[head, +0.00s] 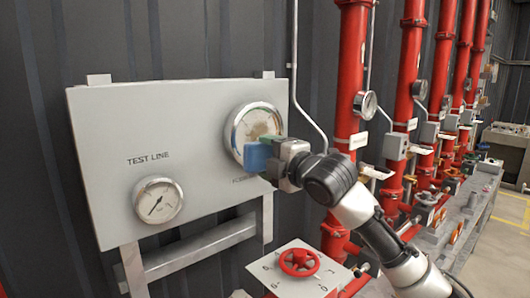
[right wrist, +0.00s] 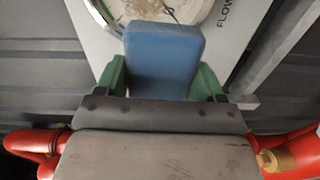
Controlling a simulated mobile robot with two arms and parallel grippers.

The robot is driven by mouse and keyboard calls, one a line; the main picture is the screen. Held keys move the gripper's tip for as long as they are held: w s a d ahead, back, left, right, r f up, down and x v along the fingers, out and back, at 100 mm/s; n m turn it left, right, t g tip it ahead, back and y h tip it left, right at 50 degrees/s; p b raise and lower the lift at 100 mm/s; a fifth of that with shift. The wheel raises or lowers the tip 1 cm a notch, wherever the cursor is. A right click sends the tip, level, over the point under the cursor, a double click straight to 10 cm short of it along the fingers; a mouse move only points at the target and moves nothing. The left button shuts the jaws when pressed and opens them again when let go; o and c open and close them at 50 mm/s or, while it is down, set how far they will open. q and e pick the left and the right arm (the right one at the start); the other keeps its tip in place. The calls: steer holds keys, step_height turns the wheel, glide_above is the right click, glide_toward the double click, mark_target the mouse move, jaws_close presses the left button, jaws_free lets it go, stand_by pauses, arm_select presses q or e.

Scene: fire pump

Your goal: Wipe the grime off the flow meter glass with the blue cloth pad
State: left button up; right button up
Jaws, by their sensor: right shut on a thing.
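The flow meter (head: 256,128) is the larger round gauge at the upper right of the grey panel. Brownish grime shows on its glass, and its lower right part is hidden behind the blue cloth pad (head: 257,157). My right gripper (head: 268,162) is shut on the pad, which is at the lower edge of the meter. In the right wrist view the pad (right wrist: 165,58) sits between the green fingers (right wrist: 160,80), with the meter (right wrist: 160,10) just beyond its far end. I cannot tell whether the pad touches the glass. My left gripper is out of view.
The grey panel (head: 190,120) also carries a smaller gauge (head: 158,200) at lower left, under the words TEST LINE. A red valve wheel (head: 299,262) on a grey box stands below. Red vertical pipes (head: 350,75) with gauges and valves line the right side.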

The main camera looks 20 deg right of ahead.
steer(key=shift+p+x, duration=0.35)
steer(key=shift+x, duration=2.5)
steer(key=shift+p+x, duration=0.75)
steer(key=shift+x, duration=0.2)
